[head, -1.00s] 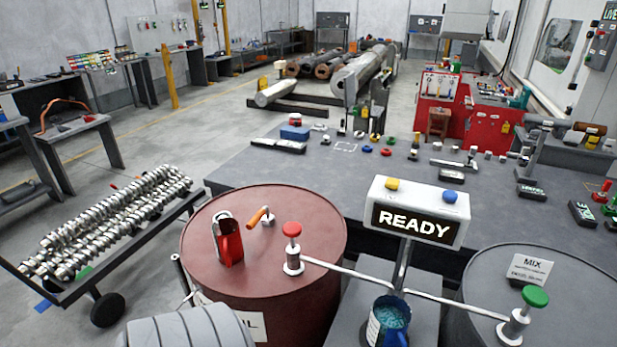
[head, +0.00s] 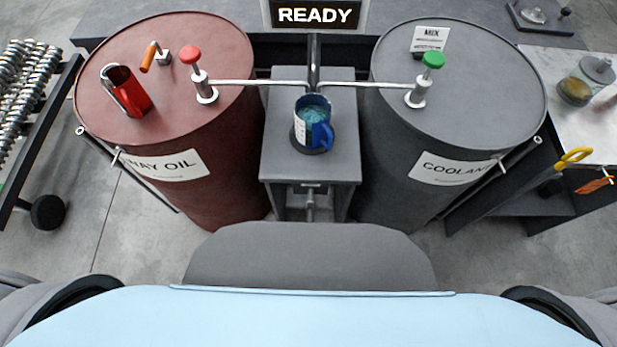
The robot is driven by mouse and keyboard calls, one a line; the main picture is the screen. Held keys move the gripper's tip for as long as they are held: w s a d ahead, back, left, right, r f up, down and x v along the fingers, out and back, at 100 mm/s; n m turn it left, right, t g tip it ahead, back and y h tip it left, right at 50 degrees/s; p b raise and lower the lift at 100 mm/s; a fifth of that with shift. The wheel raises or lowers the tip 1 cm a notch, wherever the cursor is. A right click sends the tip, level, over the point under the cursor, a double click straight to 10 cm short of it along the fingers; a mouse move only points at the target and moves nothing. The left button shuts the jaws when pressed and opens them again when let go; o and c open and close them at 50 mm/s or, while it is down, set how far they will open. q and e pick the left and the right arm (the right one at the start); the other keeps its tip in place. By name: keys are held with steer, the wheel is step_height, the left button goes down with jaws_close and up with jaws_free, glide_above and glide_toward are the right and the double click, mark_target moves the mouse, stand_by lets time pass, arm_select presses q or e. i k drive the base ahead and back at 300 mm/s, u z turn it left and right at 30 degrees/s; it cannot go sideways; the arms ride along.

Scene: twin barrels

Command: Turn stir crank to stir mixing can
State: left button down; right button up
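The mixing can (head: 313,122), white and blue with a blue handle and teal contents, stands upright on a grey pedestal (head: 310,168) between two barrels. A grey rod fitting (head: 310,203) shows low on the pedestal's front; I cannot tell whether it is the stir crank. A small orange-handled lever (head: 149,57) stands on the red barrel (head: 190,125); it might also be a crank. Neither of my grippers is in view.
The grey COOLANT barrel (head: 450,110) carries a green-topped pump (head: 420,90). The red barrel carries a red-topped pump (head: 205,85) and a red can (head: 128,92). A side table (head: 560,105) stands at right.

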mark_target(310, 216)
steer(key=z, duration=2.75)
steer(key=k, duration=1.05)
steer(key=u, duration=1.75)
